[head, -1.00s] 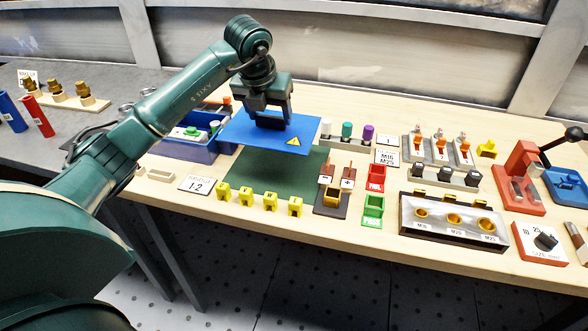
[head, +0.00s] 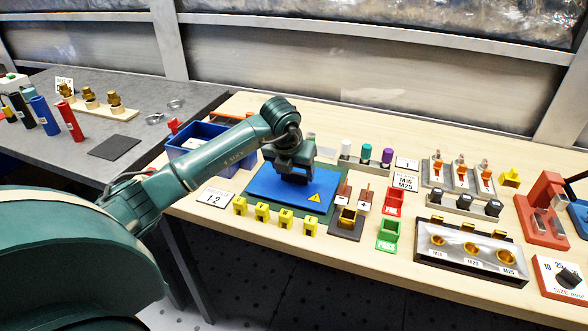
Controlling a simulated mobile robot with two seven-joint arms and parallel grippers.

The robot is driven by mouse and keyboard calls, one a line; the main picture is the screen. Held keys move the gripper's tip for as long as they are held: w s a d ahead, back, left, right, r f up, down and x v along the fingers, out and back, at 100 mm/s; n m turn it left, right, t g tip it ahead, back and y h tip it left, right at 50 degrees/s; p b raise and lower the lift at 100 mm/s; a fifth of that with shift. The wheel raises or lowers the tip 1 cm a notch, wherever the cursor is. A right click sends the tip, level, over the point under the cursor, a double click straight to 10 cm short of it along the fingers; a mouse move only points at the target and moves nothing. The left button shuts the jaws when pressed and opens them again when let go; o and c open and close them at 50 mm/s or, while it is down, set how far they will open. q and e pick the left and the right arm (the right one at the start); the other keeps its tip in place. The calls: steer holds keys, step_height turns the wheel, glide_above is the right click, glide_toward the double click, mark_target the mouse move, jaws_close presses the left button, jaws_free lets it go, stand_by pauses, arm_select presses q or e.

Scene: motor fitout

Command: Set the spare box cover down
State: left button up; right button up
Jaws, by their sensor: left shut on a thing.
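The spare box cover (head: 268,190) is a flat blue plate with a yellow warning triangle near its front right corner. It lies level on or just above the dark green mat (head: 245,208), whose edges show around it; I cannot tell if it touches. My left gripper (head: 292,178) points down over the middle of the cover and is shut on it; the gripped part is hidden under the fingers. My right gripper is not in view.
Several yellow clips (head: 262,212) stand in front of the mat. A blue bin (head: 190,165) is behind left. Red (head: 393,202) and green (head: 387,235) trays and a gland block (head: 470,255) are to the right. A grey table (head: 190,92) adjoins at left.

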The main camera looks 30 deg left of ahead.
arm_select(q)
steer(key=shift+f, duration=0.2)
steer(key=o, duration=1.3)
steer(key=shift+r, duration=0.1)
steer(key=shift+r, duration=0.3)
steer(key=v, duration=1.1)
steer(key=shift+s+d+r, duration=0.1)
steer(key=shift+s+r, duration=0.1)
steer(key=shift+s, duration=0.1)
